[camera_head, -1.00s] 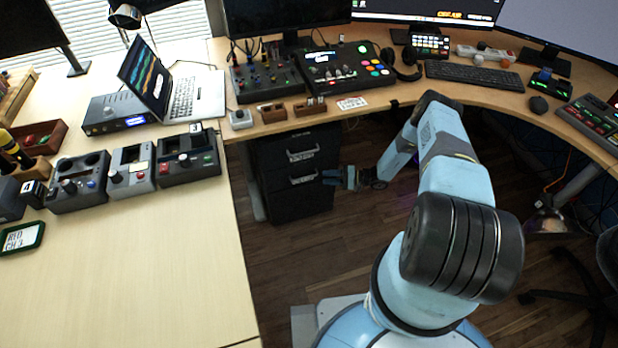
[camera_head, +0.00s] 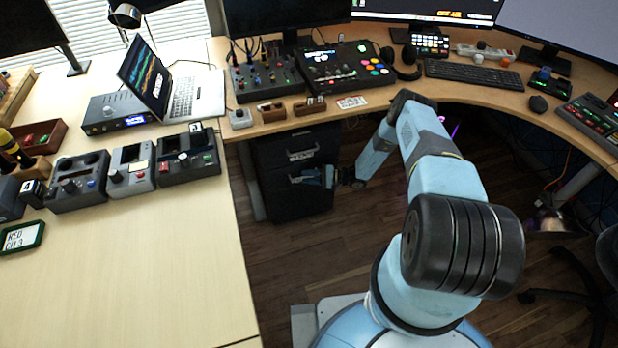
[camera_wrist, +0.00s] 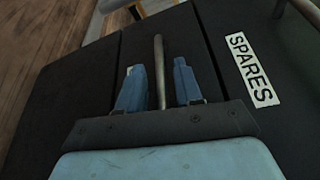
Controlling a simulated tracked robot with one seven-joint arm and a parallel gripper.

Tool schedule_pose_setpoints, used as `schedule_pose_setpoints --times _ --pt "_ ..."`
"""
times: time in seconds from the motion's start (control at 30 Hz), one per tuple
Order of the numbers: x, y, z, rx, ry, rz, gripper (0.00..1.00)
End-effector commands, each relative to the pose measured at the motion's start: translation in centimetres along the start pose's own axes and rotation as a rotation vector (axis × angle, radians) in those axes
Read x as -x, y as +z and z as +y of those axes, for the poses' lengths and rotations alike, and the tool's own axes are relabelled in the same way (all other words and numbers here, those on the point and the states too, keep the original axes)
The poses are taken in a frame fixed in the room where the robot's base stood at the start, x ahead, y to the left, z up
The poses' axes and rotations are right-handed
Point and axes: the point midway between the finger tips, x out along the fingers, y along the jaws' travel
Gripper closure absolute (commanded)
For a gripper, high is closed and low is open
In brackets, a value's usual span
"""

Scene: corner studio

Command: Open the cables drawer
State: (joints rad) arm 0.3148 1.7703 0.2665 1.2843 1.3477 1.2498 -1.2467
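A black drawer cabinet (camera_head: 290,205) stands under the desk in the head view, with an upper handle (camera_head: 302,155) and a lower drawer front behind my gripper (camera_head: 298,178). In the wrist view my gripper (camera_wrist: 160,85) is open, its two blue fingers on either side of a thin bar handle (camera_wrist: 159,68), with gaps visible on both sides. The bar is on a dark drawer front (camera_wrist: 185,40) between two seams. The neighbouring front on the right carries a white SPARES label (camera_wrist: 251,69). No cables label is readable. The drawers look shut.
Another handle (camera_wrist: 305,10) shows at the wrist view's top right corner. The wooden desk (camera_head: 375,97) overhangs the cabinet, and a pale table (camera_head: 140,265) stands left. Wooden floor (camera_head: 290,255) is clear in front of the cabinet.

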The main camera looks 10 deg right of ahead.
Motion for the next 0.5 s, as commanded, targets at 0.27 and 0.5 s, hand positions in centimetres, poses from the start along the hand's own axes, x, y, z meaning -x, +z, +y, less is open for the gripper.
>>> schedule_pose_setpoints --times 0.27,0.5 --pt "0.05 -0.01 0.02 0.000 0.000 0.001 0.93" --pt "0.09 0.00 0.09 -0.001 0.001 0.001 1.00"
